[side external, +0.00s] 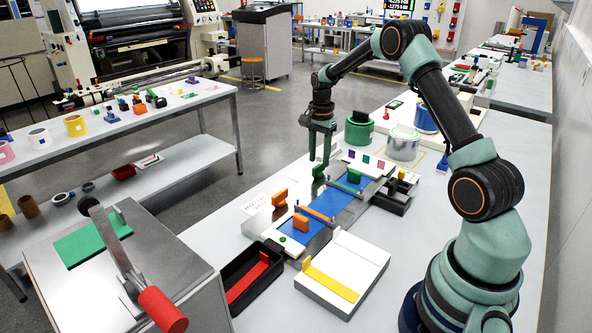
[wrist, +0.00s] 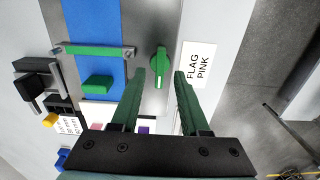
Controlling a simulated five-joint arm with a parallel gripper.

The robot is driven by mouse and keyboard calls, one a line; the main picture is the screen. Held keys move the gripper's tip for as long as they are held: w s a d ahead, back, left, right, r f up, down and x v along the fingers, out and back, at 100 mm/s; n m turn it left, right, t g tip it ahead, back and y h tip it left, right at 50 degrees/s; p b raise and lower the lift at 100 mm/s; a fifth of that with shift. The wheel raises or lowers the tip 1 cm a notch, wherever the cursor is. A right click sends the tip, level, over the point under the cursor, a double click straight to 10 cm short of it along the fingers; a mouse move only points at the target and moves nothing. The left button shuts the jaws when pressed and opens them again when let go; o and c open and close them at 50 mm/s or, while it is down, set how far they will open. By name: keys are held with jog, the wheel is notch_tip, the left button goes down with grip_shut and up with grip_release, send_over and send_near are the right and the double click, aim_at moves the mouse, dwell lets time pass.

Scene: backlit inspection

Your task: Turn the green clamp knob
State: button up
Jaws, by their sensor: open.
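The green clamp knob (wrist: 160,62) is an elongated handle with a white line on it, in the middle of the wrist view. It sits on the grey metal strip beside the blue bed (wrist: 87,20). My gripper (wrist: 160,73) is open, with one green finger on each side of the knob's near end in that view. I cannot tell whether the fingers are down around it or still above it.
A white card reading FLAG PINK (wrist: 199,65) lies right of the knob. A green bar (wrist: 93,50) crosses the blue bed, near a green block (wrist: 97,82). A black tray (side external: 237,272) and white box (side external: 362,256) stand in front; a green tub (side external: 358,131) stands behind.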

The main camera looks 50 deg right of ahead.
aim_at(319, 165)
notch_tip(319, 165, up, 10)
dwell(0.3)
jog(key=shift+f, duration=0.15)
jog(key=s+a+r+n+t, duration=0.1)
jog(key=s+a+r+n, duration=0.1)
jog(key=a+r+n, duration=0.35)
jog(key=s+a+r+n+t, duration=0.2)
jog(key=s+a+n+t, duration=0.2)
jog(key=s+a+n, duration=0.8)
jog(key=s+a, duration=0.3)
jog(key=a, duration=0.3)
jog(key=shift+s+r+n+t, duration=0.15)
jog(key=shift+r+n+t, duration=0.15)
jog(key=shift+r+n, duration=0.05)
